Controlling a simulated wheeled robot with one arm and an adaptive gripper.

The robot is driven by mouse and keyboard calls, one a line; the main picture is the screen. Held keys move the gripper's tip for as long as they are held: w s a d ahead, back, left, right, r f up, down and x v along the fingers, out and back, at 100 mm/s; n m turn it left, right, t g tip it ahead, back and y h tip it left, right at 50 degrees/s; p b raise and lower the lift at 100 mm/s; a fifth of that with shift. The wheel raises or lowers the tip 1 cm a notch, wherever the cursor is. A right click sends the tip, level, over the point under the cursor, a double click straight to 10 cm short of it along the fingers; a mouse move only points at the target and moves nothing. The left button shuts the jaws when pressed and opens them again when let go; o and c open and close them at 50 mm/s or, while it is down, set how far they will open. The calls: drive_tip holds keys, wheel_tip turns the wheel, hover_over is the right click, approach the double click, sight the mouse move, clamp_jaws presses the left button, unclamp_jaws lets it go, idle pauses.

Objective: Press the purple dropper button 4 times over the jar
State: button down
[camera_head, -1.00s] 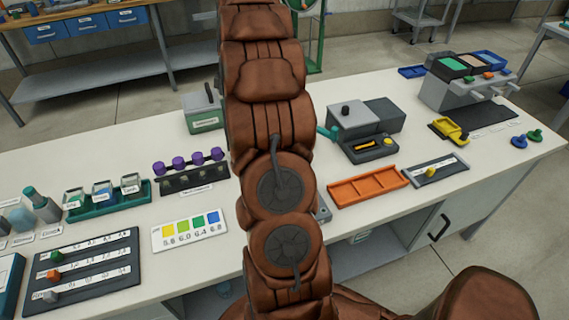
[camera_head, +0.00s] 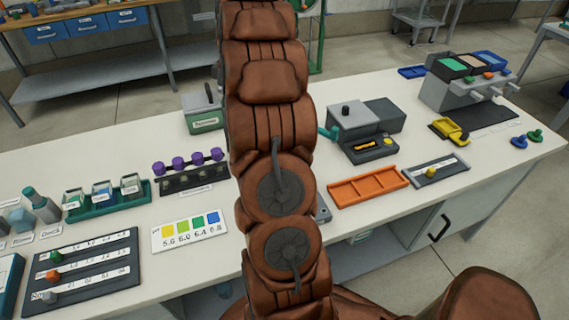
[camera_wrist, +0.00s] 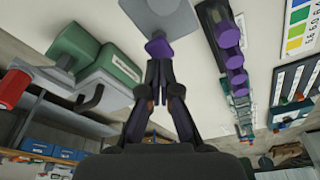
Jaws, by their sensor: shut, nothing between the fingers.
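In the wrist view my gripper (camera_wrist: 157,72) is shut and empty. Its fingertips are right at a purple part (camera_wrist: 158,48), which sits by the edge of a pale grey block (camera_wrist: 158,14). I cannot tell whether they touch it. This purple part looks like the dropper button. The grey block's edge also peeks out from behind my arm in the head view (camera_head: 323,210). In the head view my gripper is hidden by my arm. No jar shows clearly under the purple part.
A dark rack with several purple knobs (camera_head: 179,163) stands left of my arm; it also shows in the wrist view (camera_wrist: 229,35). A green tray of small jars (camera_head: 108,208), a colour chart (camera_head: 190,231), a grey instrument (camera_head: 365,125) and an orange tray (camera_head: 368,188) share the bench.

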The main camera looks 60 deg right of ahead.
drive_tip(key=shift+f+b, duration=0.65)
drive_tip(key=shift+f, duration=0.9)
drive_tip(key=shift+r, duration=1.6)
drive_tip(key=shift+f+b, duration=0.35)
drive_tip(key=shift+b, duration=0.05)
